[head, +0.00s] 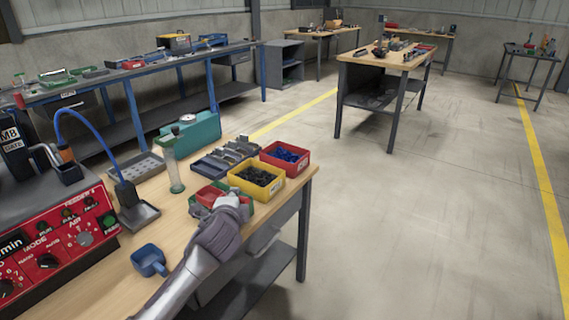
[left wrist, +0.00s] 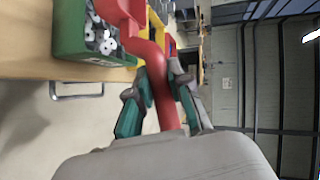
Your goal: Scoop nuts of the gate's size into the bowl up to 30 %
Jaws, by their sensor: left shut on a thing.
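My left gripper (head: 230,203) is shut on the handle of a red scoop (head: 208,195) at the near row of bins. In the left wrist view my fingers (left wrist: 160,75) close on both sides of the red handle, and the scoop's body (left wrist: 118,12) is at the green bin (left wrist: 75,52). Silver nuts (left wrist: 104,42) lie in that bin. Whether the scoop holds nuts cannot be seen. A black block marked M8 (head: 12,138) stands at the left edge of the head view. The feeder bowl cannot be made out. My right gripper is not in view.
A yellow bin (head: 238,187) and a red bin (head: 297,168) stand right of the green one. The red feeder control box (head: 62,250) is at left. A clear cylinder (head: 175,172) stands behind.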

